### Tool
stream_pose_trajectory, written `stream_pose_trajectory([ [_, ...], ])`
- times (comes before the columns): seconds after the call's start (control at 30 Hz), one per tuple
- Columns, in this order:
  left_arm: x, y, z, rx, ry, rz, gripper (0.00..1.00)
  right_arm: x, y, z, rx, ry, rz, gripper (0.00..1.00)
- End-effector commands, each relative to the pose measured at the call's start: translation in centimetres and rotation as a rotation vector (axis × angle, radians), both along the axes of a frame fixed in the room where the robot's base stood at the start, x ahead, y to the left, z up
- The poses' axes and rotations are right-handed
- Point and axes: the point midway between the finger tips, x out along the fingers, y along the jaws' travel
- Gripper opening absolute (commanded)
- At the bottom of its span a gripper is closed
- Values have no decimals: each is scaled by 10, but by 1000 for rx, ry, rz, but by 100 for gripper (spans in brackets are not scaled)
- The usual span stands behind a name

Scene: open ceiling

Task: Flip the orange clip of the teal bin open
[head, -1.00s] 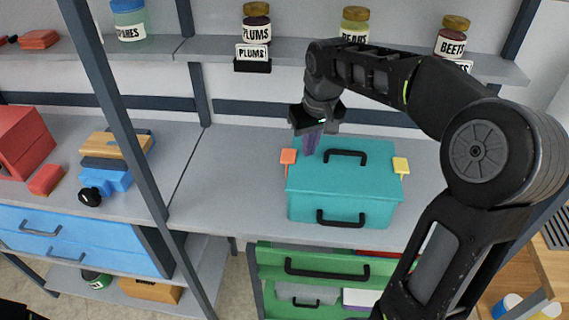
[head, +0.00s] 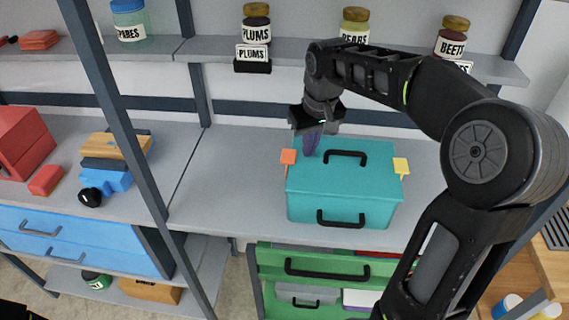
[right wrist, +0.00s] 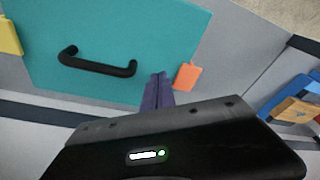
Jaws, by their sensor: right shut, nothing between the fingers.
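The teal bin (head: 342,188) stands on the grey worktop with its lid down; black handles are on its lid and front. The orange clip (head: 288,157) sticks out at the bin's left edge, and a yellow clip (head: 401,166) at its right edge. My right gripper (head: 311,149) is shut and empty, its purple fingers pointing down at the lid's back left, just right of the orange clip. In the right wrist view the fingers (right wrist: 157,92) are beside the orange clip (right wrist: 187,76) with a small gap. Whether the fingertips touch the lid I cannot tell.
A shelf (head: 290,52) with labelled jars runs above the worktop behind my right arm. A dark upright post (head: 125,125) stands left of the bin. A green drawer (head: 322,267) is below.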

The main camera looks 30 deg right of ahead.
Motion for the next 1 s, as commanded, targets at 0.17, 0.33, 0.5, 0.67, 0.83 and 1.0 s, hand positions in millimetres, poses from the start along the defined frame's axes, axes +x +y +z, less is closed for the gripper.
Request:
stream_pose_trajectory([
  [0.17,0,0,0,0,0,0,36,0,0,0,0,0,0,0],
  [0.33,0,0,0,0,0,0,36,0,0,0,0,0,0,0],
  [0.5,0,0,0,0,0,0,36,0,0,0,0,0,0,0],
  [0.67,0,0,-1,0,0,0,36,0,0,-2,0,0,0,0],
  [0.83,0,0,-4,0,0,0,36,0,0,-5,0,0,0,0],
  [1.0,0,0,-7,0,0,0,36,0,0,-9,0,0,0,0],
])
